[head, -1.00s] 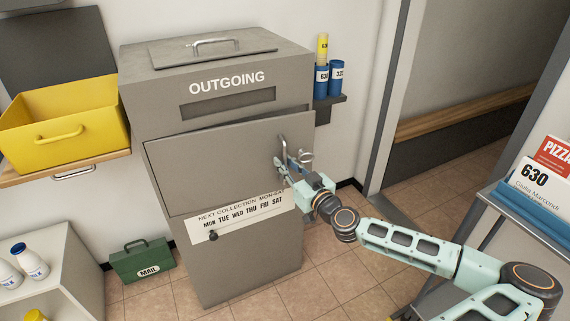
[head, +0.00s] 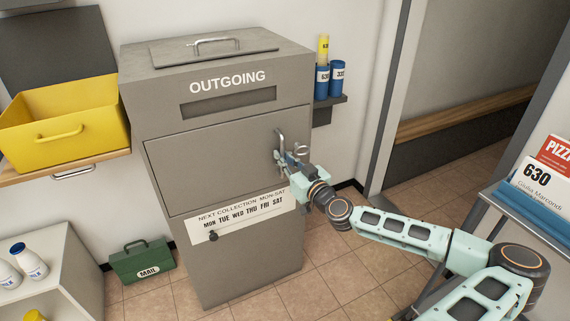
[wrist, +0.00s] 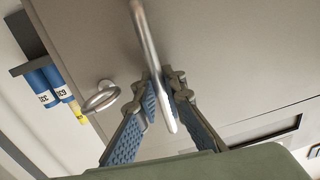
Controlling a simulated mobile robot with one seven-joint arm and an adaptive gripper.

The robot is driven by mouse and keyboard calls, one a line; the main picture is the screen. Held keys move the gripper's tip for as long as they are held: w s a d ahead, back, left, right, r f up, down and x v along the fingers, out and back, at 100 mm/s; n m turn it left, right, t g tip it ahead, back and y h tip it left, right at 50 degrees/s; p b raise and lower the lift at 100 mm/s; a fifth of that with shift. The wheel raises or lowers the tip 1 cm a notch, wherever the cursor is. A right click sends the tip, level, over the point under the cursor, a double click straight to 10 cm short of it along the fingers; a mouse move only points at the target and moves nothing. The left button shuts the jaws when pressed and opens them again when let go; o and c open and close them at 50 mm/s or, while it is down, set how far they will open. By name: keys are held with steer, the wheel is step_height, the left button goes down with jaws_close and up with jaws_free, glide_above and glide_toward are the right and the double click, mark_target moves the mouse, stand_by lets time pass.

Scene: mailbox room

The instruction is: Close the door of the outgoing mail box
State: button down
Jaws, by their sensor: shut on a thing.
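The outgoing mail box (head: 250,245) is a tall grey metal cabinet with "OUTGOING" above a slot. Its door (head: 215,165) is a grey panel below the slot. In the head view the door lies about flush with the front, with only a thin seam around it. A vertical metal handle (head: 280,143) is at the door's right side; it also shows in the wrist view (wrist: 148,45). My gripper (wrist: 160,100) is shut on the handle, with a blue-padded finger on each side.
A yellow bin (head: 65,118) stands on a shelf at the left. A green mail case (head: 142,261) sits on the floor left of the box. Blue tubes (head: 328,80) stand on a small shelf at the right. A blue tray (head: 535,205) is at the far right.

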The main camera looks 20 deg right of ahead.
steer(key=shift+w+d, duration=0.1)
steer(key=shift+w, duration=0.4)
steer(key=c, duration=2.3)
jaws_free()
steer(key=s, duration=0.4)
steer(key=s+d, duration=0.1)
steer(key=s, duration=0.7)
steer(key=shift+d, duration=0.2)
